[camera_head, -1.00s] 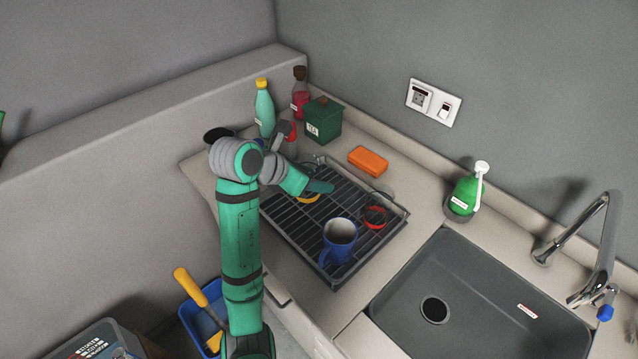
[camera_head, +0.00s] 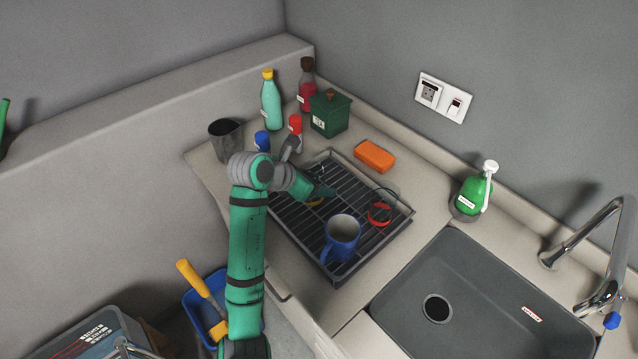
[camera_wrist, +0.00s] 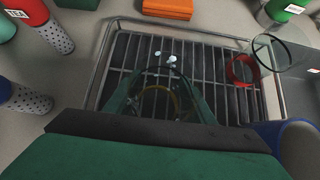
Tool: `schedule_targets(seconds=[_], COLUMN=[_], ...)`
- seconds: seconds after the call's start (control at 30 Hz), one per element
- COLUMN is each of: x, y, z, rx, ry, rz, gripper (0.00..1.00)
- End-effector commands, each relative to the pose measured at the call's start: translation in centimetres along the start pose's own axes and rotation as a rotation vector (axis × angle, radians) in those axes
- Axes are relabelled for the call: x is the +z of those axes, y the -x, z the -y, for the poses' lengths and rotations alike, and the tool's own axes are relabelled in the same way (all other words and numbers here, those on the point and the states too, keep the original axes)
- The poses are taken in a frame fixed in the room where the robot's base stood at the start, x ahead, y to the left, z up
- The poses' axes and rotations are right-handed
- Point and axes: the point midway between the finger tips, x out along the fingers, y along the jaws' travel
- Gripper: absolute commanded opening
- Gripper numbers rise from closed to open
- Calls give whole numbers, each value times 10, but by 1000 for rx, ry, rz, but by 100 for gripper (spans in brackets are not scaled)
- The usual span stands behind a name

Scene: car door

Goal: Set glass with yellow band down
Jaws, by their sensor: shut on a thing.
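My gripper (camera_wrist: 165,100) is shut on the clear glass with the yellow band (camera_wrist: 171,92), whose band shows between the two green fingers in the wrist view. The glass is over the left back part of the black drying rack (camera_head: 283,228). In the head view my gripper (camera_head: 323,192) hides most of the glass; only a bit of yellow (camera_head: 315,202) shows under it. I cannot tell whether the glass base touches the rack wires.
A blue mug (camera_head: 342,240) and a clear glass with a red band (camera_head: 380,214) stand in the rack's right part. An orange sponge (camera_head: 375,155) lies behind it. Shakers, bottles, a green tin (camera_head: 330,114) and a grey cup (camera_head: 226,139) stand left and behind. The sink (camera_head: 480,295) is right.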

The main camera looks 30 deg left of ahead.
Motion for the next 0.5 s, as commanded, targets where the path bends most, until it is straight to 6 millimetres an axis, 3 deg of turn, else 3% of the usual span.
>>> schedule_targets(seconds=[0.2, 0.23, 0.3, 0.5], x=[-3, -3, -3, -3], y=[-3, -3, -3, -3], z=[0, 0, 0, 0], rx=[0, 0, 1, 1], ry=[-1, -1, -1, -1], rz=[0, 0, 0, 0], gripper=[15, 51, 68, 68])
